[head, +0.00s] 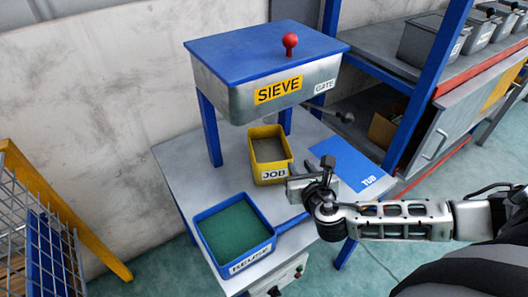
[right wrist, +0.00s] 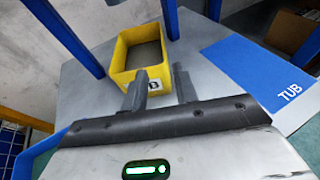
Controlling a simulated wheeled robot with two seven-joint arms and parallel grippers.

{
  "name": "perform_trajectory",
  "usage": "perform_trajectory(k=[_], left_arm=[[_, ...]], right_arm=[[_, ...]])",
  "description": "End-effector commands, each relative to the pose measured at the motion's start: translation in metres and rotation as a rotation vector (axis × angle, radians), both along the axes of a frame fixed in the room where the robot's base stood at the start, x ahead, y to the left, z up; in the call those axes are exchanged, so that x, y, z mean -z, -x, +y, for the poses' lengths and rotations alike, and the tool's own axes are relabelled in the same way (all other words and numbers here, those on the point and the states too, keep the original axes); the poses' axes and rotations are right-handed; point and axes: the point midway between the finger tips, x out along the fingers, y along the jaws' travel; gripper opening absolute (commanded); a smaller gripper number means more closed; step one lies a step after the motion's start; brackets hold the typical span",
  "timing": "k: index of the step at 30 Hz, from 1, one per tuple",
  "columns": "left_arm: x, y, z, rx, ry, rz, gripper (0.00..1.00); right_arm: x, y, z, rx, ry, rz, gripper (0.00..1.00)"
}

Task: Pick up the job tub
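The job tub (head: 272,168) is a yellow open box labelled JOB, upright on the grey bench below the sieve. It looks grey inside. It also shows in the right wrist view (right wrist: 122,77), just past my fingers. My right gripper (head: 298,186) is at the tub's front right corner in the head view. In the right wrist view its two fingers (right wrist: 160,78) are apart with nothing between them. One finger overlaps the tub's label; the other is right of the tub. I cannot tell whether they touch it. My left gripper is not in view.
The sieve (head: 262,92) stands on blue legs over the tub. A blue mat marked TUB (head: 345,160) lies to the right. A blue REUSE tub (head: 250,262) with green inside stands at the front left. A wire cage (head: 40,225) is at the left.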

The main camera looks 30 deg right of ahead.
Motion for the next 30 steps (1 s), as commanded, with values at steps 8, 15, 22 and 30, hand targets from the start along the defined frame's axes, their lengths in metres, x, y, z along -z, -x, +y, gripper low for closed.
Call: perform_trajectory(k=[8, 15, 22, 30], left_arm=[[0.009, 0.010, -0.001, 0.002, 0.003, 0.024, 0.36], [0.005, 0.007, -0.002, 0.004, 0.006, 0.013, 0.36], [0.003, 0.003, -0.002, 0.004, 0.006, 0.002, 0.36], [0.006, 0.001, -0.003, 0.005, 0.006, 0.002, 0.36]], right_arm=[[0.018, -0.056, -0.018, 0.002, -0.004, -0.002, 0.29], [0.025, -0.077, -0.025, 0.001, -0.005, -0.001, 0.29], [0.030, -0.101, -0.036, 0.002, -0.003, -0.001, 0.29], [0.038, -0.124, -0.044, 0.001, -0.005, 0.000, 0.29]])
